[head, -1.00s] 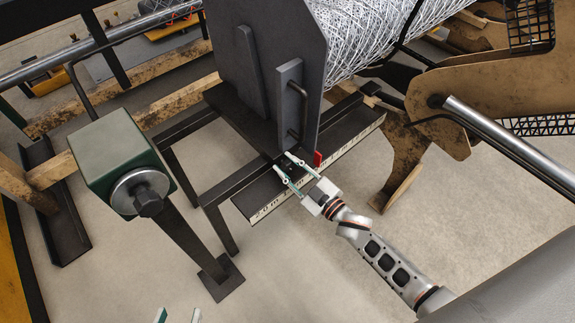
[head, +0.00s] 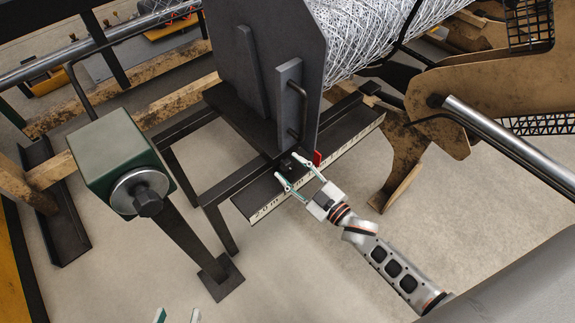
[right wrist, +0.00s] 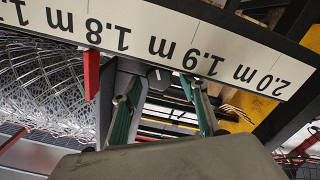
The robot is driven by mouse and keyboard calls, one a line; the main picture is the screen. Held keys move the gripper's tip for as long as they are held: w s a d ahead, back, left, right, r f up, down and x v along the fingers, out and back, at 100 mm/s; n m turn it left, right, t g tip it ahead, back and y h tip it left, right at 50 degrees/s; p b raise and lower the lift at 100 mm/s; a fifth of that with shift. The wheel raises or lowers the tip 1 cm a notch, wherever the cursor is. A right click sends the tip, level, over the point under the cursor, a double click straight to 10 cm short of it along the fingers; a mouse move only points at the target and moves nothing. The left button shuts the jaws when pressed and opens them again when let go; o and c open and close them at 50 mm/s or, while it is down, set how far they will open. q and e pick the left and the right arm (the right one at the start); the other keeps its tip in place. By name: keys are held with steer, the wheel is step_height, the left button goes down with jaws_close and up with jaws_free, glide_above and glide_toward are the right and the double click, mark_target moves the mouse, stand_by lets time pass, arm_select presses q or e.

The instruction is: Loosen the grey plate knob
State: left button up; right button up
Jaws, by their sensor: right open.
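The grey plate (head: 265,62) stands upright on the dark rail in the head view, with a handle on its near side. A small dark knob (head: 287,164) sits low at the plate's foot, and the right wrist view shows it as a dark angular piece (right wrist: 160,80). My right gripper (head: 290,167) is open, with one fingertip on each side of the knob. In the right wrist view its green-sided fingers (right wrist: 160,88) stand apart around the knob; contact cannot be told. My left gripper (head: 178,316) shows only two separated fingertips at the bottom edge.
A white scale (right wrist: 210,50) runs along the rail edge, with a red pointer (right wrist: 91,75) near 1.8 m. A green box with a round hub (head: 118,160) stands to the left. A wire mesh roll (head: 370,35) lies behind the plate. The floor at the front is clear.

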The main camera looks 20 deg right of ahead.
steer(key=v, duration=1)
steer(key=shift+r, duration=0.1)
